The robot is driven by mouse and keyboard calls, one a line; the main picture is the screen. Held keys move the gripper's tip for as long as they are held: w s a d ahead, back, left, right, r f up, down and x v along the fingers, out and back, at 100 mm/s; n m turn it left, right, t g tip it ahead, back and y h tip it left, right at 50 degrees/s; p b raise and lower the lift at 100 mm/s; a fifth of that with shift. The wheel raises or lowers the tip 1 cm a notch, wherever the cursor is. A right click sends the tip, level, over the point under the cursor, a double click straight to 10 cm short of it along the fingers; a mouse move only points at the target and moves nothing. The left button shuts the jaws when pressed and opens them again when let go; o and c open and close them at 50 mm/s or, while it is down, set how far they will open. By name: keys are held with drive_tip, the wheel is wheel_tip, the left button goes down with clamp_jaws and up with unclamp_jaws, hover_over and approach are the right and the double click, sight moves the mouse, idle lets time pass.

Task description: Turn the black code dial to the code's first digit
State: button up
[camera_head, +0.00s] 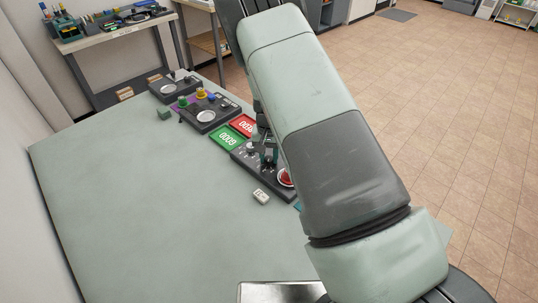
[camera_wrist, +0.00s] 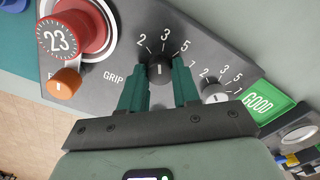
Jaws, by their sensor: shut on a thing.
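The black code dial (camera_wrist: 159,69) sits on a dark grey panel (camera_wrist: 118,68) in the wrist view. Its white mark points up, roughly toward the 3; a 2 shows to the left and a 5 to the right. Lower digits are hidden by the fingers. My gripper (camera_wrist: 160,76) has its green fingers on either side of the dial, shut on it. In the head view my gripper (camera_head: 266,147) is at the panel (camera_head: 245,155), largely hidden behind my arm. I cannot make out the code in these frames.
A grey dial (camera_wrist: 215,94) with its own digits is close to the right finger. A green GOOD plate (camera_wrist: 262,100) is right. A small white block (camera_head: 261,196) lies on the table (camera_head: 150,210).

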sight(269, 158)
drive_tip(key=shift+m, duration=1)
drive_tip(key=o, duration=1.1)
drive_tip(key=shift+c, duration=0.2)
wheel_tip(269, 158, up, 11)
drive_tip(key=shift+f, duration=0.1)
